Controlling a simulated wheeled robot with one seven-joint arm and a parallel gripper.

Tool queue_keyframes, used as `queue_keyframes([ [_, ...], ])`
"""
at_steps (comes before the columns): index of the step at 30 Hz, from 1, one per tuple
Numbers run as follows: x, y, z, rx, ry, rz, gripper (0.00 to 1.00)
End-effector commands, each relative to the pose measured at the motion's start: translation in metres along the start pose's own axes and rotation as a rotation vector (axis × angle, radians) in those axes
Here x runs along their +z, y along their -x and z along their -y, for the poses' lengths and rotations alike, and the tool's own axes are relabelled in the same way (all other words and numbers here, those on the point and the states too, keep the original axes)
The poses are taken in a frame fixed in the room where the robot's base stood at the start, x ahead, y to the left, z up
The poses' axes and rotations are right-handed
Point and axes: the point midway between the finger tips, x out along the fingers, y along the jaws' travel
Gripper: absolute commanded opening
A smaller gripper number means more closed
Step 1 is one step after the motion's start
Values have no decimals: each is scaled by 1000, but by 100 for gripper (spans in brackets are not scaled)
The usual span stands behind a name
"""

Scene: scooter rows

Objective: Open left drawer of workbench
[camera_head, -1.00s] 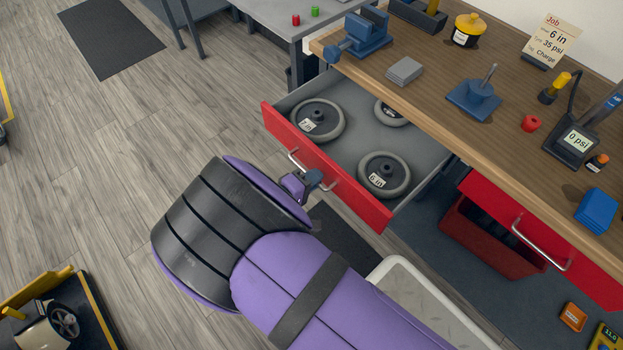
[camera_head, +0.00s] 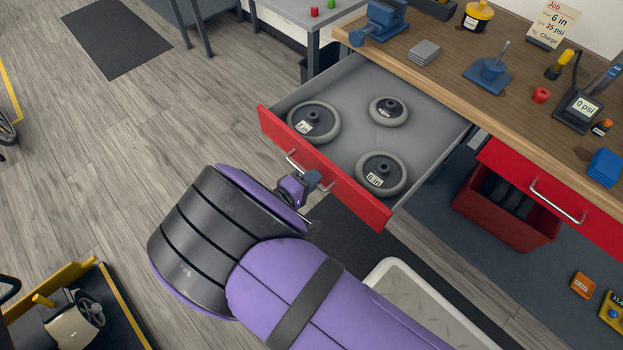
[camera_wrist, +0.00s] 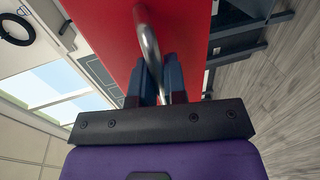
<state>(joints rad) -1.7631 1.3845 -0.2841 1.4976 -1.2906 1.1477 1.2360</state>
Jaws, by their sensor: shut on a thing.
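The workbench (camera_head: 540,125) has a wooden top and red drawer fronts. Its left drawer (camera_head: 350,182) is pulled well out, and three grey wheels lie inside. The metal handle (camera_head: 293,160) of this drawer runs across its red front. My gripper (camera_head: 313,180) is at the handle's right part. In the wrist view my gripper (camera_wrist: 159,80) has its blue-grey fingers shut around the curved handle (camera_wrist: 149,45), with the red drawer front (camera_wrist: 110,30) just beyond. My purple arm hides some floor below the drawer.
The right drawer (camera_head: 555,190) is shut, with a red bin (camera_head: 500,220) beneath it. A pale-rimmed tray (camera_head: 440,310) is beside my arm. Yellow-edged equipment (camera_head: 70,310) stands at lower left. The floor (camera_head: 130,150) left of the drawer is clear.

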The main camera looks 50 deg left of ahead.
Motion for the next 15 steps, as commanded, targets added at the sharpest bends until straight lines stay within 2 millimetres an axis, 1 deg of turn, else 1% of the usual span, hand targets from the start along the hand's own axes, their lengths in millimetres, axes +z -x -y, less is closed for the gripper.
queue_keyframes([
  [6,1,0,1,-2,1,1,0],
  [7,1,0,1,-2,1,1,19],
  [8,0,0,1,-1,1,1,26],
  [9,0,0,1,-1,1,1,35],
  [10,0,0,1,-1,1,1,37],
  [15,0,0,0,-1,0,1,37],
])
